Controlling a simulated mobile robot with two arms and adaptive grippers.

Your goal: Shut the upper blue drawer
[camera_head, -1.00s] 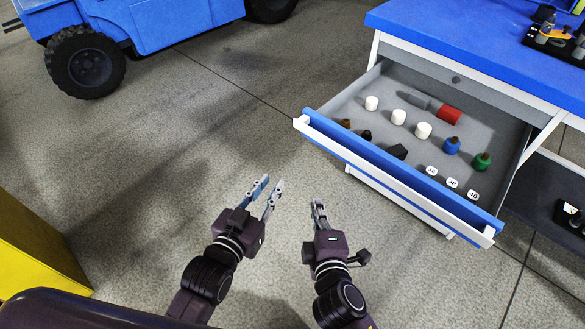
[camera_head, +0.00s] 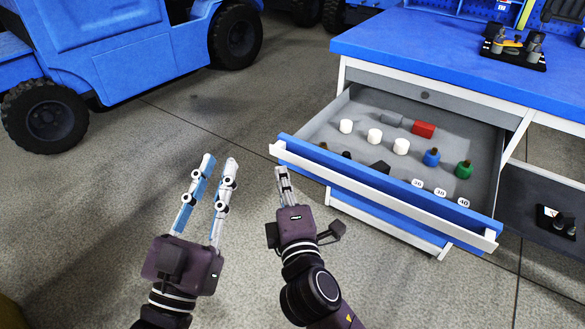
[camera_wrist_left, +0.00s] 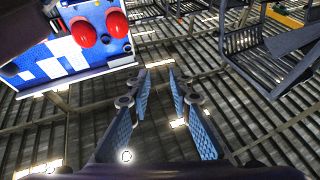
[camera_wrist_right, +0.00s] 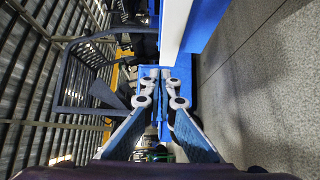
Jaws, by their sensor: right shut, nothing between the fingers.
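The upper blue drawer (camera_head: 385,197) stands pulled out of the workbench, with a blue front and a white lip along it. Its tray is open and holds small items. My right gripper (camera_head: 282,170) is shut and empty near the left end of the drawer front; whether it touches is not clear. In the right wrist view its fingertips (camera_wrist_right: 161,74) are together, with a white and blue edge close above them. My left gripper (camera_head: 220,162) is open and empty, further left over the floor. Its parted fingers also show in the left wrist view (camera_wrist_left: 158,76).
The tray holds white cylinders (camera_head: 375,136), a red piece (camera_head: 424,130), blue and green bottles (camera_head: 464,170) and several numbered discs. The workbench's blue top (camera_head: 450,60) lies behind. A blue vehicle (camera_head: 120,50) stands at the back left. The floor between is clear.

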